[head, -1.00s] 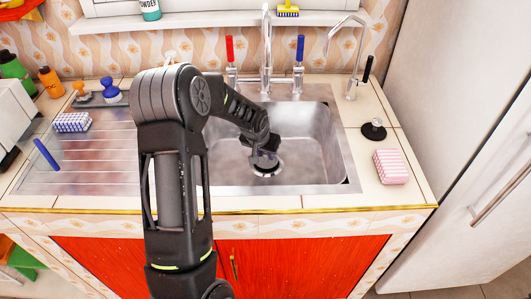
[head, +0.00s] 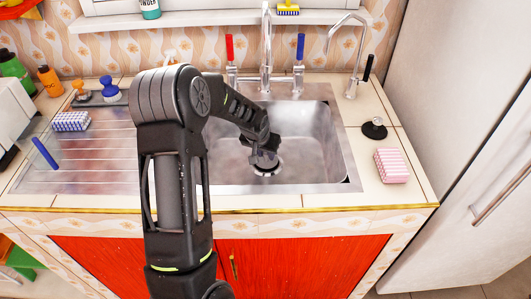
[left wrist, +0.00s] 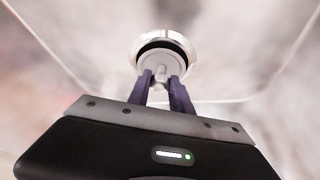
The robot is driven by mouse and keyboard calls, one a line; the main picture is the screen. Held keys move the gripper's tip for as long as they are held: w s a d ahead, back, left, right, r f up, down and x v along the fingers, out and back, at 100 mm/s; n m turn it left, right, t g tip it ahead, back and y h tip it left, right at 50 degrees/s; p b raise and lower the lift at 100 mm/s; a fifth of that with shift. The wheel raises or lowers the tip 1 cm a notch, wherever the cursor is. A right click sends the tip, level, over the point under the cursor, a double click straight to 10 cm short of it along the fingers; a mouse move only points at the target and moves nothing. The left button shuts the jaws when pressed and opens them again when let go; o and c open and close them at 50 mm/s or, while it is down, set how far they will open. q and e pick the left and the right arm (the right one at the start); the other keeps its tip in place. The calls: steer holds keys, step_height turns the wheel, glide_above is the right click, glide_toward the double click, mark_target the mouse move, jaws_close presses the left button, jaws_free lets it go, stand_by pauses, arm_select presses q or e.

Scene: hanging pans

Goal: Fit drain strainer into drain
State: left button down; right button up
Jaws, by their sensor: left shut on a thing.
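The drain (head: 267,174) is a round metal ring with a dark opening in the floor of the steel sink (head: 308,128). It also shows in the left wrist view (left wrist: 188,44). My left gripper (head: 264,160) reaches down over the drain and hides part of it. In the left wrist view my left gripper (left wrist: 161,84) is shut on the stem of the round grey drain strainer (left wrist: 158,61). The strainer overlaps the ring, with a dark crescent above it. I cannot tell whether it is seated or just above. My right gripper is not in view.
A tall tap (head: 266,50) stands behind the sink, between red and blue handles. A black stopper (head: 374,128) and a pink striped sponge (head: 391,166) lie on the right counter. The drainboard (head: 95,165) at left holds a blue sponge (head: 71,122).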

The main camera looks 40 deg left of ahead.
arm_select(q)
steer(key=shift+f+b, duration=0.3)
steer(key=shift+b, duration=0.2)
stand_by(0.7)
steer(key=c, duration=1.1)
jaws_free()
steer(key=shift+r, duration=0.1)
steer(key=v, duration=0.7)
steer(key=shift+s+r, duration=0.25)
